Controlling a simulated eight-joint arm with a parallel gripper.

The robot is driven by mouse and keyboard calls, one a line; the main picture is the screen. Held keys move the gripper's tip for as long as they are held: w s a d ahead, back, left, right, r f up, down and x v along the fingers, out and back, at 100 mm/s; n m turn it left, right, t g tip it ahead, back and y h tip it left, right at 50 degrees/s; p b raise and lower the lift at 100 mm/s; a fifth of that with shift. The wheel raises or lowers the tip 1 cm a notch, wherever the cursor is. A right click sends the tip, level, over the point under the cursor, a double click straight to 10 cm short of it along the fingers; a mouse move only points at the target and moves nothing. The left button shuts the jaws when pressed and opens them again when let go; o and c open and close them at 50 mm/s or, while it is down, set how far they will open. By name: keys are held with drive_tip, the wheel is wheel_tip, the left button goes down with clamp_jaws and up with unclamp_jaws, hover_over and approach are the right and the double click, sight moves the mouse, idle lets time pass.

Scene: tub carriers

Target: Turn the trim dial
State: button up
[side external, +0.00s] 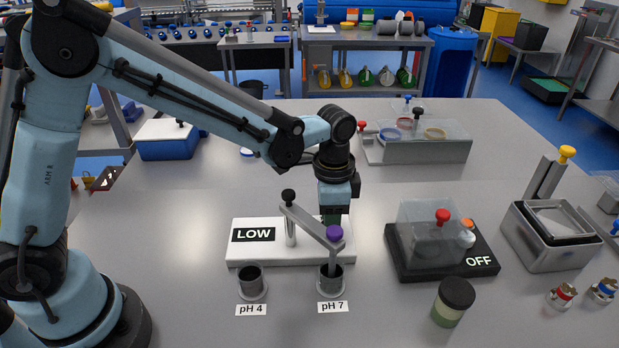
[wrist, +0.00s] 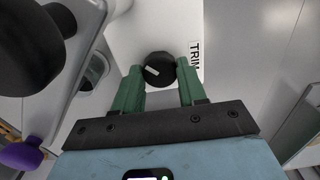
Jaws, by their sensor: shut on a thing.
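The trim dial (wrist: 158,69) is a round black knob with a pale pointer mark. It sits on a white panel beside the TRIM label (wrist: 194,60). My gripper (wrist: 160,76) has its two green fingers on either side of the dial, shut on it. In the side view my gripper (side external: 333,216) points down at the back right of the white meter base (side external: 290,253), whose display (side external: 254,235) reads LOW. The dial is hidden there behind the fingers and the meter's swing arm.
The swing arm (side external: 311,226), with a purple knob (side external: 334,233), stands in front of my gripper; its probe is in the pH 7 cup (side external: 331,279). The pH 4 cup (side external: 251,281) is at left. A clear-covered black unit (side external: 440,262) reads OFF at right.

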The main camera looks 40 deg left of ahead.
drive_tip(key=n, duration=0.6)
drive_tip(key=shift+n, duration=0.4)
drive_tip(key=n, duration=0.6)
drive_tip(key=shift+n, duration=0.3)
drive_tip(key=o, duration=1.1)
drive_tip(key=shift+c, duration=0.2)
drive_tip(key=shift+r, duration=0.1)
wheel_tip(320, 180, up, 12)
